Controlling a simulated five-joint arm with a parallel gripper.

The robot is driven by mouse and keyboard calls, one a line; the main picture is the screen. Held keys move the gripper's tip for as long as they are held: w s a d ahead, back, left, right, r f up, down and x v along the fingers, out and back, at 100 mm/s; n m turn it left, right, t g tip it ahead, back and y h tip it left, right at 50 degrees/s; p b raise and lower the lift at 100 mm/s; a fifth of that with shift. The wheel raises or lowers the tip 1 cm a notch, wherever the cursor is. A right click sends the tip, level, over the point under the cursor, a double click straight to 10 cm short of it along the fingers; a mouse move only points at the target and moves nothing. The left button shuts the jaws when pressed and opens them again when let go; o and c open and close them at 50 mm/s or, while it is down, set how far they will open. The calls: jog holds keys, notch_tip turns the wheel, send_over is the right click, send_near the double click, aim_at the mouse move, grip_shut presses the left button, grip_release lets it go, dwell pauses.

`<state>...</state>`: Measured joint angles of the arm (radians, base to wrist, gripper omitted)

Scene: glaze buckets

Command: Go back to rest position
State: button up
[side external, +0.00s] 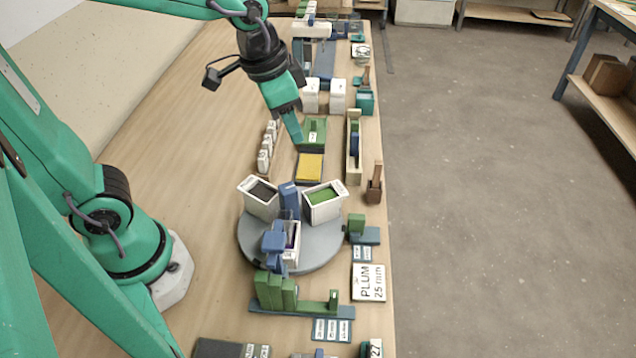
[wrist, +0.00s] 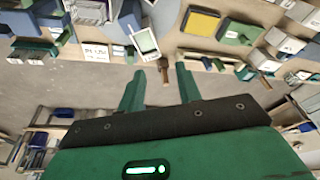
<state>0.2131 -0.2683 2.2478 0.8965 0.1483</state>
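My gripper (side external: 291,122) hangs in the air over the far half of the bench, near a green block and a yellow pad. In the wrist view its two green fingers (wrist: 160,88) stand apart with nothing held between them. A grey round turntable (side external: 252,252) sits nearer on the bench, away from the gripper. It carries white buckets, one with dark contents (side external: 262,192) and one with green contents (side external: 323,196), and blue parts at its middle.
A yellow pad (side external: 310,167) and a white bottle row (side external: 266,150) lie below the gripper. Two white containers (side external: 338,95) stand beyond. The bench's left side is clear.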

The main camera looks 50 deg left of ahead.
jog(key=s+a+r+n+t, duration=0.2)
jog(key=s+a+n, duration=0.2)
jog(key=s+a, duration=0.2)
jog(key=shift+s+a+r+t+y, duration=0.3)
jog(key=shift+s, duration=0.85)
jog(key=shift+d, duration=0.1)
jog(key=shift+c, duration=0.3)
